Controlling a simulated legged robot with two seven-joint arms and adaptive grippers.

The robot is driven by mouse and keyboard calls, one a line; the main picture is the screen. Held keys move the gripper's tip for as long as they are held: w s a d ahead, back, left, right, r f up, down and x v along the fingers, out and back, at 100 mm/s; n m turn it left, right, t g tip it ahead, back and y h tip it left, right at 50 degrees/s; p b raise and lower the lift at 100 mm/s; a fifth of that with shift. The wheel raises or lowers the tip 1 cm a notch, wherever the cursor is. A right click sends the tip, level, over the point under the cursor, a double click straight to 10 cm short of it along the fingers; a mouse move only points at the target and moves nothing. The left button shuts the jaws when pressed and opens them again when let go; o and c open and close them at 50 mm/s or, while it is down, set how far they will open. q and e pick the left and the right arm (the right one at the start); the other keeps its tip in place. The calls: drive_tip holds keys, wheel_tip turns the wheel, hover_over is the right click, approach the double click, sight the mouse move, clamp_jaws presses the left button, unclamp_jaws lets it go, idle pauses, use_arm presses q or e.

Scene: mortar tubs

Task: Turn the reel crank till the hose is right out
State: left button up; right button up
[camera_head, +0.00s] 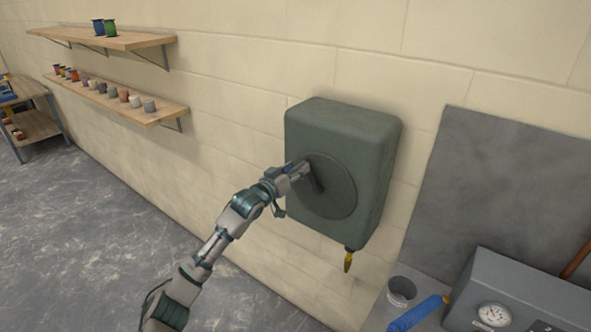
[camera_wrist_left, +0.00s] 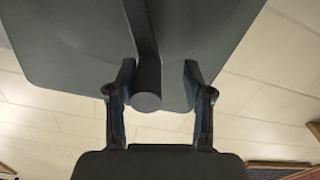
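The dark green hose reel box (camera_head: 385,165) is fixed to the wall, with a round dark disc (camera_head: 335,200) on its front. The dark crank (camera_head: 318,182) stands out from the disc, partly hidden by my left gripper (camera_head: 298,172). In the left wrist view, the crank's round handle (camera_wrist_left: 147,85) lies between the fingers of my left gripper (camera_wrist_left: 160,90), nearer the left finger. A gap shows at the right finger, so the gripper is open around the handle. My right gripper is out of view.
At lower right are a grey bucket (camera_head: 401,291), a blue roll (camera_head: 418,313) and a grey machine with a gauge (camera_head: 520,285). Two wall shelves (camera_head: 125,40) with small spools and pots are at upper left. The floor (camera_head: 90,230) at left is clear.

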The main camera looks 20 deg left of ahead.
use_arm(q)
drive_tip(key=shift+s+d+r, duration=0.1)
drive_tip(key=shift+d+r, duration=0.05)
drive_tip(key=shift+d, duration=0.5)
drive_tip(key=c, duration=0.8)
drive_tip(key=shift+s+d, duration=0.1)
drive_tip(key=shift+d, duration=0.2)
clamp_jaws()
drive_tip(key=shift+a, duration=0.15)
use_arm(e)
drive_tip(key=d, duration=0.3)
